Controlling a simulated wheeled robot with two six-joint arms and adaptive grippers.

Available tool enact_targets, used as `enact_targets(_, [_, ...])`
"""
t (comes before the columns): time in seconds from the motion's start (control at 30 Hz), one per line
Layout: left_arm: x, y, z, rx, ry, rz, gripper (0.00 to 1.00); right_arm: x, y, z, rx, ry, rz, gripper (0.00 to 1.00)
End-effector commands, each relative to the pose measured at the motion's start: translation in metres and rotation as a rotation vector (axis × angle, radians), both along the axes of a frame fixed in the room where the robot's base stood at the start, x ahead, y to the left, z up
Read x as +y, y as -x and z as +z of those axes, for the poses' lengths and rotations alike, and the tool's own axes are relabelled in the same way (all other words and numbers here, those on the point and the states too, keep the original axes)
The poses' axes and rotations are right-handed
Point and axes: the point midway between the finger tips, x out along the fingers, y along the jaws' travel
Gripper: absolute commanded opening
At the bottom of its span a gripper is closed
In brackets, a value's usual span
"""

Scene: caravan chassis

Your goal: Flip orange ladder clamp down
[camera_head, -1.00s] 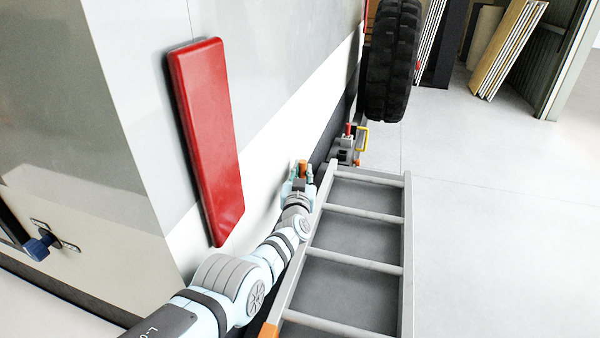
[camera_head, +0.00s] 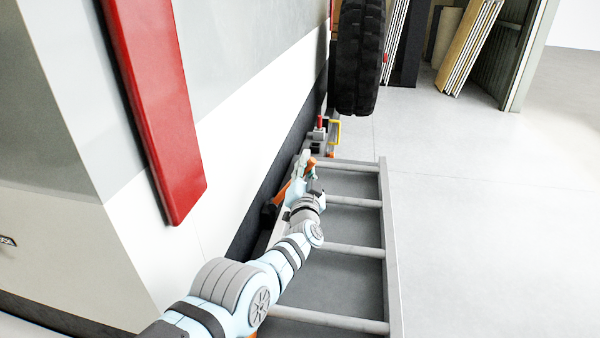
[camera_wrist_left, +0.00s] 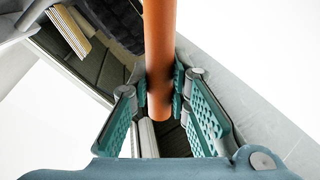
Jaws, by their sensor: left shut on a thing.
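The orange ladder clamp (camera_head: 281,196) shows as a thin orange bar beside the caravan's lower edge, partly hidden by my left wrist. My left gripper (camera_head: 307,165) is at the far end of the ladder, with a bit of orange between its fingers. In the left wrist view the clamp (camera_wrist_left: 160,50) is a round orange bar running between the teal finger pads. The left gripper (camera_wrist_left: 160,88) is shut on it near its end. The grey ladder (camera_head: 384,230) lies beside and under my left arm. My right gripper is not in view.
The caravan wall with a red panel (camera_head: 160,110) stands close on the left. A black tyre (camera_head: 360,60) and a red-and-yellow fitting (camera_head: 322,130) are past the ladder's far end. Boards (camera_head: 466,45) lean at the back. The floor right of the ladder is clear.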

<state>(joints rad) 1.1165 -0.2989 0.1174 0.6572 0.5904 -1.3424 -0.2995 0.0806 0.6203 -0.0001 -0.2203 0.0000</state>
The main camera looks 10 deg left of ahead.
Motion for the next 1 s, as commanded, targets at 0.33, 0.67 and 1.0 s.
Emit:
enact_targets(0.33, [-0.0005, 0.0013, -0.0093, 0.014, -0.018, 0.002, 0.0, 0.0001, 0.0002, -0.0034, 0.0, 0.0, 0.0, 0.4])
enact_targets(0.67, [-0.001, 0.0008, -0.0064, 0.009, -0.017, 0.001, 0.26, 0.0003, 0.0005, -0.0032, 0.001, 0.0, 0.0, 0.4])
enact_targets(1.0, [-0.0019, 0.0001, -0.0016, 0.004, -0.009, 0.0, 0.26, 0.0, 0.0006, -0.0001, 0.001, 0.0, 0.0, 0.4])
